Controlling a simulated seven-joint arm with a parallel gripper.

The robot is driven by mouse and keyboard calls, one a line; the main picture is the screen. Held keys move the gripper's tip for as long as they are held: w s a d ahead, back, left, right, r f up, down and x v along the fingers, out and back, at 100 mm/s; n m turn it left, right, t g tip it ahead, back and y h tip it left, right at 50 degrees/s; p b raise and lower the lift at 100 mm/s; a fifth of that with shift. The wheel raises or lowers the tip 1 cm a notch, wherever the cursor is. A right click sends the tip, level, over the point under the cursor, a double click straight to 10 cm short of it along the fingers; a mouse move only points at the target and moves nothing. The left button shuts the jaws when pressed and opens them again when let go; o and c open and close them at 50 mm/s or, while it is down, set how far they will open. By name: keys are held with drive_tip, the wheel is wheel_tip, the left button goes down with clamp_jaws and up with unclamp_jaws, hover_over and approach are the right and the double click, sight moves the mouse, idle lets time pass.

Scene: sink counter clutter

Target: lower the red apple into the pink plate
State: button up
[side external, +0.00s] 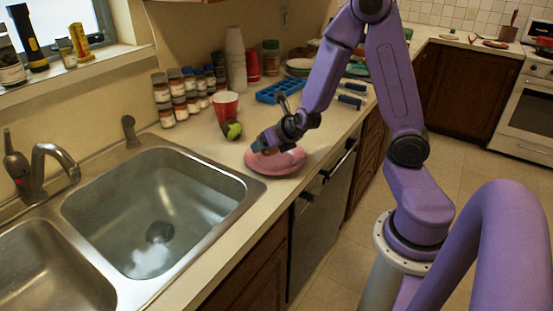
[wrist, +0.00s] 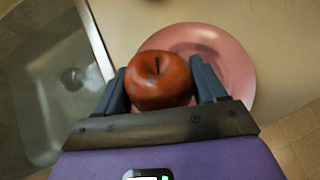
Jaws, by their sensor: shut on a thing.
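The red apple (wrist: 160,80) is between the two fingers of my gripper (wrist: 160,88) in the wrist view, with a finger against each side. The pink plate (wrist: 220,50) lies on the counter below and behind the apple in that view. In the side external view, the pink plate (side external: 285,162) is on the counter to the right of the sink. My gripper (side external: 262,143) is over its left part there, and the apple is hidden or too small to make out. The gap between apple and plate cannot be judged.
The sink (side external: 150,215) is left of the plate. A red cup (side external: 226,104) and a green item (side external: 232,130) stand behind it. A blue tray (side external: 279,90) and several spice jars (side external: 180,100) are farther back. The counter's front edge is close to the plate.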

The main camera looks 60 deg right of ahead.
sight(276, 158)
drive_tip(key=shift+f, duration=1.85)
idle(1.1)
drive_tip(key=o, duration=1.2)
